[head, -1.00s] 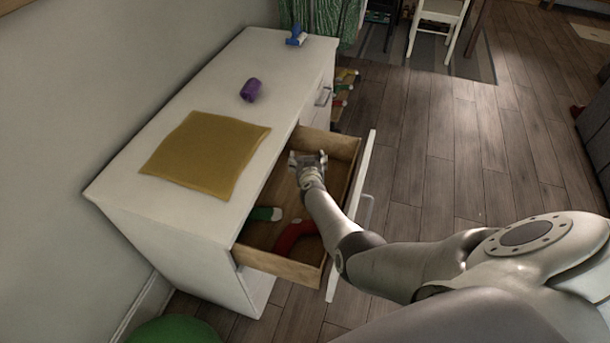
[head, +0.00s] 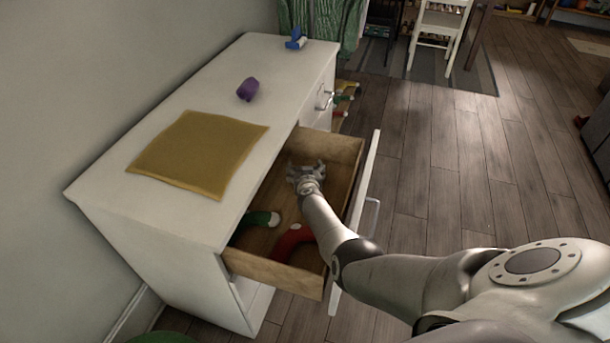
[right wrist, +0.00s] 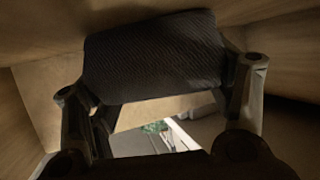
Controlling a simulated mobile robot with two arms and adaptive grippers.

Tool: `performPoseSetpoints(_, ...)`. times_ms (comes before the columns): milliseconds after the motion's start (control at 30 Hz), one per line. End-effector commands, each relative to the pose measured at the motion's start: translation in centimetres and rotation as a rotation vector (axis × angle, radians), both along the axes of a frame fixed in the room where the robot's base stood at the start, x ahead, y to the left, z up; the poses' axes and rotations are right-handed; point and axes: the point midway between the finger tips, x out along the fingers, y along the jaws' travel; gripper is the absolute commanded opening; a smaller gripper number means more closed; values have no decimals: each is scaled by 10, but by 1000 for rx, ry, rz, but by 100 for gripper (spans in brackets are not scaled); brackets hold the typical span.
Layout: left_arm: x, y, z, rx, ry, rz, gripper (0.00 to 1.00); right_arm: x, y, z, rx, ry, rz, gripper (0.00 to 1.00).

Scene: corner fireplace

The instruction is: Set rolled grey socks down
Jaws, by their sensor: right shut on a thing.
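The rolled grey socks (right wrist: 155,55) show in the right wrist view as a dark, ribbed bundle between my fingers. My right gripper (head: 304,169) is shut on them and is down inside the open drawer (head: 270,272), toward its far end. The wrist view shows wooden drawer walls close around the bundle. I cannot tell whether the socks touch the drawer floor. In the head view the socks are hidden or too small to make out at the gripper. My left gripper is not in view.
In the drawer's near part lie a green-and-white thing (head: 262,219) and a red-and-white thing (head: 292,238). On the white dresser top (head: 225,85) are a yellow cloth (head: 198,153), a purple roll (head: 248,89) and a blue object (head: 296,40). The drawer front stands to my forearm's right.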

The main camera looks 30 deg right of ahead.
Motion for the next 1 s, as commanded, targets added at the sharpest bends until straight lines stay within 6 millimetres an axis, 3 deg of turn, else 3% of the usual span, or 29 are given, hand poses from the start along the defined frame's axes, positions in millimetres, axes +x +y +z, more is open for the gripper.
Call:
performPoseSetpoints(367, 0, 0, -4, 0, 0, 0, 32, 0, 0, -4, -1, 0, 0, 54)
performPoseSetpoints(400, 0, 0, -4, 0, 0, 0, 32, 0, 0, -4, 0, -1, 0, 77)
performPoseSetpoints(567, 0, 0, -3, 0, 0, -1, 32, 0, 0, -3, 0, 0, 0, 97)
performPoseSetpoints(1000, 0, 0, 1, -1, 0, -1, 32, 0, 0, 2, 0, -1, -1, 97)
